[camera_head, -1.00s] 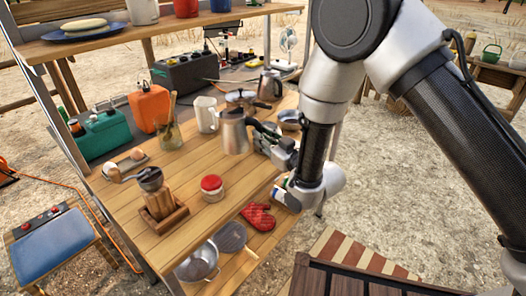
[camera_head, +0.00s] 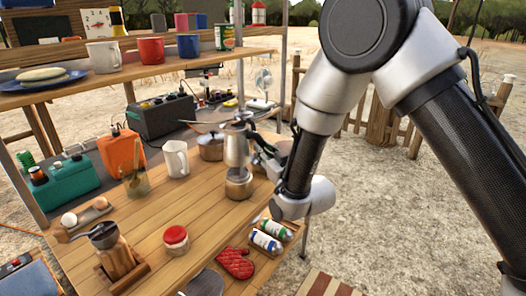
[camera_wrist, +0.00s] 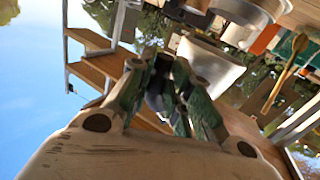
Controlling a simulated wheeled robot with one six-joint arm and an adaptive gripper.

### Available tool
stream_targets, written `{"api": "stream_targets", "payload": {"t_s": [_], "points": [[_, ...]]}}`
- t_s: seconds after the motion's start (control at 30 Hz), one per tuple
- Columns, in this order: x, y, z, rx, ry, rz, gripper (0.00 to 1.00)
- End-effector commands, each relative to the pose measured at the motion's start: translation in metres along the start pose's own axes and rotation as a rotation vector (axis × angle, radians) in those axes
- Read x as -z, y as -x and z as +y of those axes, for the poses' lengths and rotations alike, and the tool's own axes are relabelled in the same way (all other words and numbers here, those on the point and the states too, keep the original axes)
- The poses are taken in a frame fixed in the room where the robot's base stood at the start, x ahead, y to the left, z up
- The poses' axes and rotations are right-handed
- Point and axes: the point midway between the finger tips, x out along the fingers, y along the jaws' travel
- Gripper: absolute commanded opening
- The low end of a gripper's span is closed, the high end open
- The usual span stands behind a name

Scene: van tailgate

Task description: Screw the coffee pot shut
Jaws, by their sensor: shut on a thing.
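The coffee pot's silver upper part (camera_head: 237,146) is upright over its lower part (camera_head: 238,187), which stands on the wooden table (camera_head: 205,208). They look nearly lined up; I cannot tell whether they touch or are threaded. My gripper (camera_head: 262,160) comes in from the right and is shut on the upper part, at its handle side. In the wrist view my gripper's fingers (camera_wrist: 163,78) are close together, with the silver upper part (camera_wrist: 210,65) just beyond them. The exact grip is hidden.
A white mug (camera_head: 175,159) and a pan (camera_head: 210,148) stand left of the pot. A red-lidded jar (camera_head: 176,240) and a grinder (camera_head: 112,250) are nearer the front. A shelf (camera_head: 130,65) is above.

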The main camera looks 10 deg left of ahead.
Motion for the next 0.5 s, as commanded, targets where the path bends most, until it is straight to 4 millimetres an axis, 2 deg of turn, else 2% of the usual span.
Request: {"api": "stream_targets", "payload": {"t_s": [0.5], "points": [[-0.026, 0.000, -0.002, 0.001, -0.001, 0.002, 0.00]]}}
